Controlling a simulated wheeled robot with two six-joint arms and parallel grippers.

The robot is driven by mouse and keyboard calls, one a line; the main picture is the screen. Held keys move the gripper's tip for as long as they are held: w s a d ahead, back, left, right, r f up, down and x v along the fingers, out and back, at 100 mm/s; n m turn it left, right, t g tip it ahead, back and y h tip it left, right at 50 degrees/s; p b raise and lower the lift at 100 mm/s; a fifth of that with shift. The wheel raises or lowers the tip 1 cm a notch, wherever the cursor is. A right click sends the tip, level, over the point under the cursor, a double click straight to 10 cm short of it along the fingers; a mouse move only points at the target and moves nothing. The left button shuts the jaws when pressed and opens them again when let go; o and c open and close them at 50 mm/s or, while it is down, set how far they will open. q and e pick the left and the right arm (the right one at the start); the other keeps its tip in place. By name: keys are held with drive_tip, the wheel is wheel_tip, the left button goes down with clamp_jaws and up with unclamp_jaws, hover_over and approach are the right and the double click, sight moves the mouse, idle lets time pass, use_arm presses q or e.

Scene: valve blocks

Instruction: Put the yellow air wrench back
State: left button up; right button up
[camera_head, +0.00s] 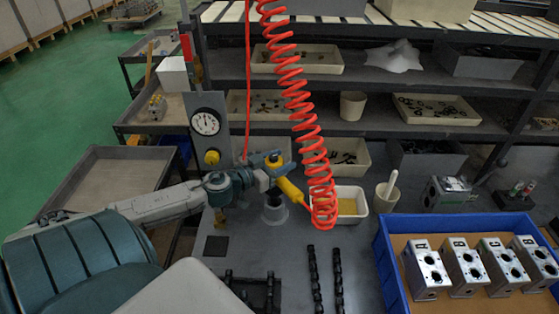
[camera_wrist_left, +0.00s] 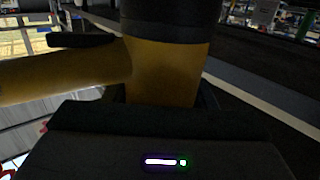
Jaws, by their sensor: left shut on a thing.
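The yellow air wrench (camera_head: 289,189) is held by my left gripper (camera_head: 266,177) above the grey workbench. Its handle slants down to the right and meets the lower end of the red coiled hose (camera_head: 308,130). Below it stands a grey round holder (camera_head: 275,214); the wrench overlaps it in the picture, and I cannot tell whether they touch. In the left wrist view the wrench's yellow body (camera_wrist_left: 165,75) fills the middle, with its handle (camera_wrist_left: 60,78) reaching left and a dark part on top. The gripper's fingertips are mostly hidden there. My right gripper is not in view.
A pressure gauge (camera_head: 206,122) stands on a panel left of the wrench. A white tray (camera_head: 352,190) and a cup with a pestle (camera_head: 387,196) sit to the right. A blue crate (camera_head: 384,258) holds several lettered valve blocks. Dark toothed strips (camera_head: 314,280) lie in front.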

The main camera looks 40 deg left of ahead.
use_arm(q)
drive_tip(key=shift+f+b, duration=2.25)
drive_tip(key=shift+f, duration=0.45)
